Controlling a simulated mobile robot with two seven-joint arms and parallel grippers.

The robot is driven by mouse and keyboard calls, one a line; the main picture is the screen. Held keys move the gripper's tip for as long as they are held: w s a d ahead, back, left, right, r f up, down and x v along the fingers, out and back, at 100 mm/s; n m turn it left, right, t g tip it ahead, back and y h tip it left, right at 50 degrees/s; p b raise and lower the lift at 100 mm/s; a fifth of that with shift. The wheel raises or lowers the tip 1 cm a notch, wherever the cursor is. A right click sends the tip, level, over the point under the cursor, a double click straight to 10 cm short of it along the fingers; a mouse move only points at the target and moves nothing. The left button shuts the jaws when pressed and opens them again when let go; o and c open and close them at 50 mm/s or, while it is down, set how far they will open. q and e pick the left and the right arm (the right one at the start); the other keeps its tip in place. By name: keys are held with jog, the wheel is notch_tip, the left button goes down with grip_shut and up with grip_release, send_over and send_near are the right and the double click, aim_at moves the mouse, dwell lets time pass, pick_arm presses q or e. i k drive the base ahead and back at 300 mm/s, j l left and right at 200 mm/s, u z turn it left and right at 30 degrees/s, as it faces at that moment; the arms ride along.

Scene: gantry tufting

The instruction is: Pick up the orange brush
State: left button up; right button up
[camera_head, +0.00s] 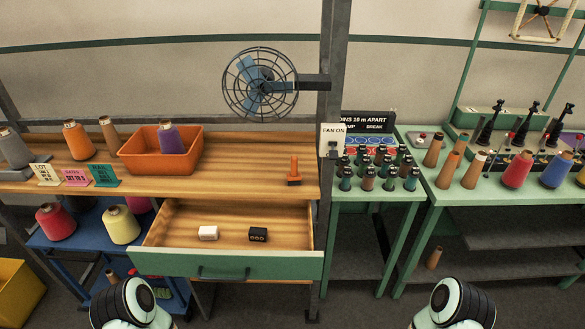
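The orange brush (294,172) stands on the wooden tabletop (250,170) near its right end. It looks like a small upright handle on a wider orange base. Nothing touches it. Only rounded black and pale links of my two arms show, at the bottom left and bottom right of the view. Neither gripper shows in the picture.
Below the brush, an open drawer (227,265) with a green front holds a white block (208,233) and a black block (258,235). An orange bin (140,151) holds a purple cone (171,139). A fan (260,84) hangs above. A post (331,80) stands right of the brush.

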aim_at(294, 178)
jog(key=i+l+u, duration=0.25)
jog(key=l+u, duration=0.2)
jog(key=i+l+u, duration=0.2)
jog(key=l+u, duration=0.2)
jog(key=i+l+u, duration=0.1)
jog(key=l+u, duration=0.35)
jog(key=l, duration=0.15)
jog(key=l+u, duration=0.4)
jog(key=l, duration=0.15)
jog(key=l+u, duration=0.45)
jog(key=l, duration=0.15)
